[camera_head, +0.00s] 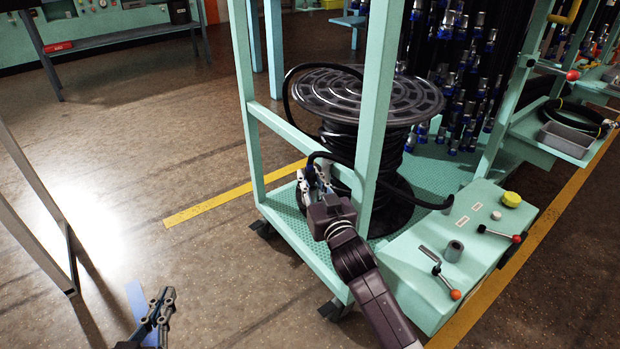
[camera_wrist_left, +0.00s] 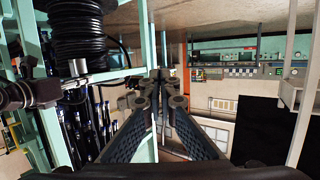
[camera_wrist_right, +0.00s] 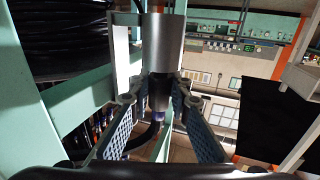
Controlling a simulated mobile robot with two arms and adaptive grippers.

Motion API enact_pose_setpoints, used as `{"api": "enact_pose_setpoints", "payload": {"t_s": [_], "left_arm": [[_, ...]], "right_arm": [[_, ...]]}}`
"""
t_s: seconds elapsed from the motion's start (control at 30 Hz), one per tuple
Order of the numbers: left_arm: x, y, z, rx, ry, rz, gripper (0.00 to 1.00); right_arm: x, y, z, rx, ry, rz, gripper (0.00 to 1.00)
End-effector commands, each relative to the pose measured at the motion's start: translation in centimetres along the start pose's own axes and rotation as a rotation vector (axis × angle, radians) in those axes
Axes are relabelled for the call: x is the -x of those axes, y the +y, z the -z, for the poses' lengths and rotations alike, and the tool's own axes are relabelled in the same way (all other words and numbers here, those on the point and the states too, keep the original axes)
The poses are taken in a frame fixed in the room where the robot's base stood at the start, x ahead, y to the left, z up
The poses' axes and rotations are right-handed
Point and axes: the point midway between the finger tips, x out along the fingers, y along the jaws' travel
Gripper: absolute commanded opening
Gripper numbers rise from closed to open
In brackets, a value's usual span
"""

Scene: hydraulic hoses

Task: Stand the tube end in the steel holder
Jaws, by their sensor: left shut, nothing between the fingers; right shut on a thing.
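My right gripper (camera_head: 316,178) is in front of the cart's green frame, left of the bench. Black tube (camera_head: 400,196) arcs from near this gripper toward the bench's back edge.
A large black hose spool (camera_head: 368,95) stands in the cart behind a green post (camera_head: 376,110). The bench (camera_head: 425,290) carries red-knobbed levers (camera_head: 500,235), a yellow knob (camera_head: 512,199) and a small grey block (camera_head: 429,253). Open floor (camera_head: 130,180) lies left.

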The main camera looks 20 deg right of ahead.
Motion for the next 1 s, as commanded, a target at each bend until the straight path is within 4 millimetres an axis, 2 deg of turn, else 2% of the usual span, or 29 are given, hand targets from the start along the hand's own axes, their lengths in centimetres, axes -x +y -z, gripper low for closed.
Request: {"api": "enact_pose_setpoints", "payload": {"t_s": [0.8, 0.83, 1.0], "left_arm": [[-0.1, 0.3, 2.0, 0.002, 0.09, -0.007, 0.0], [-0.1, 0.3, 2.0, 0.002, 0.092, -0.007, 0.0], [-0.1, 0.4, 2.1, 0.002, 0.093, -0.008, 0.0]], "right_arm": [[0.0, 0.0, -0.6, 0.0, 0.001, 0.0, 0.0], [0.0, 0.0, -0.6, 0.0, 0.001, 0.0, 0.19], [0.0, 0.0, -0.6, 0.0, 0.001, 0.0, 0.37]]}}
